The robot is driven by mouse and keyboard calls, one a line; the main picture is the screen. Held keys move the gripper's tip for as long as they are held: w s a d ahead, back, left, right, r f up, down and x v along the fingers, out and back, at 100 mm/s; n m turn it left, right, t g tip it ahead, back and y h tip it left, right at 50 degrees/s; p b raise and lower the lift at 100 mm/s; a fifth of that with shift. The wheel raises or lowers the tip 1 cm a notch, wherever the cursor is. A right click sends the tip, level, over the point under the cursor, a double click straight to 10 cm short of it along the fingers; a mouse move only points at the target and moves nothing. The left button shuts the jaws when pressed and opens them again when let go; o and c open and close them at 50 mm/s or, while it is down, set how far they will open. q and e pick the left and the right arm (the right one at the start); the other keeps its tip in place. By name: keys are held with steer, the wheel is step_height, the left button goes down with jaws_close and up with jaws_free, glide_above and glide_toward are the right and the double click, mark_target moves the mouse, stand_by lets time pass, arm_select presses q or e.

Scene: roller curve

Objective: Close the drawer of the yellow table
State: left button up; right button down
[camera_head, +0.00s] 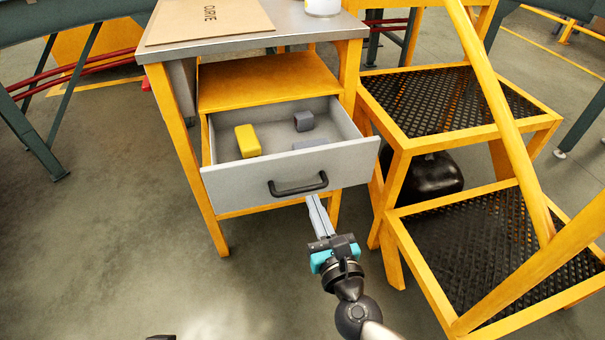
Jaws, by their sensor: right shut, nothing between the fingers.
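The yellow table (177,143) has a grey top and yellow legs. Its grey drawer (235,190) is pulled out, with a black handle (299,184) on its front. Inside the drawer lie a yellow block (247,141) and small grey blocks (303,121). My right gripper (313,200) is shut and empty. My left gripper is not in view; only a small dark piece shows at the bottom edge.
Yellow steps (400,150) with black mesh treads stand close on the right of the table, with a black round object (433,176) behind. A cardboard piece (209,18) and a white container (322,7) rest on the tabletop. The floor at left is clear.

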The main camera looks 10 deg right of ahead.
mark_target(299, 165)
steer(key=w, duration=0.8)
steer(key=shift+w+a, duration=0.1)
steer(key=shift+a, duration=0.05)
steer(key=shift+w, duration=0.5)
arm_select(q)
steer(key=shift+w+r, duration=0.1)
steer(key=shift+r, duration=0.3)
arm_select(e)
steer(key=shift+w, duration=0.15)
